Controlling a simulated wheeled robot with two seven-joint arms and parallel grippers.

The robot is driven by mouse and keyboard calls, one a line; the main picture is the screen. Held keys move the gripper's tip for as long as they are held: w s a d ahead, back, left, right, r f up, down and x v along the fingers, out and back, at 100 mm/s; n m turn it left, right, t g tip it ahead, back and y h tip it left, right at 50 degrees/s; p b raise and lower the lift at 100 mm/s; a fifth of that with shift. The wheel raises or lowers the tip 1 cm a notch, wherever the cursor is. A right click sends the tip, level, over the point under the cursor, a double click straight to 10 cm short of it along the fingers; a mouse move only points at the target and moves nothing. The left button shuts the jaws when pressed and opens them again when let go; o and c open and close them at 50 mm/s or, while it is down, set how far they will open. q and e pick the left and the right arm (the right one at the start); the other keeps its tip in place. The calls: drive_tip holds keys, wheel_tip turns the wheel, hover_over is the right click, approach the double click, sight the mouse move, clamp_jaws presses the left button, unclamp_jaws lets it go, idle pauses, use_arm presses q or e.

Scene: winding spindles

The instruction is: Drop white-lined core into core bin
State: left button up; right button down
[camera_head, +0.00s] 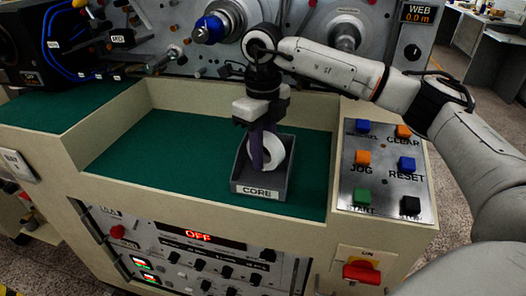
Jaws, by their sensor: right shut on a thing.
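The white-lined core (275,153) is a pale ring with a dark hole, seen in the head view at the middle of the console. My right gripper (258,155) points down from above and is shut on it. The core bin (258,190) is a small grey open box labelled CORE on the green recessed surface. The core is over or within the bin's opening; I cannot tell whether it touches the bottom. The gripper fingers hide part of the core. My left gripper is not in view.
The green recess (150,140) is clear left of the bin. A button panel (383,175) with JOG, RESET and START stands to the right. Spindles (215,25) stick out from the machine face behind. A cream front wall (200,205) edges the recess.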

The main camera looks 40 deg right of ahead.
drive_tip(key=shift+f, duration=0.1)
drive_tip(key=shift+f+b, duration=0.4)
drive_tip(key=shift+f, duration=0.2)
drive_tip(key=c, duration=1.5)
unclamp_jaws()
drive_tip(key=shift+r, duration=0.15)
drive_tip(key=shift+r+p, duration=0.35)
wheel_tip(320, 180, up, 11)
drive_tip(key=shift+r, duration=0.7)
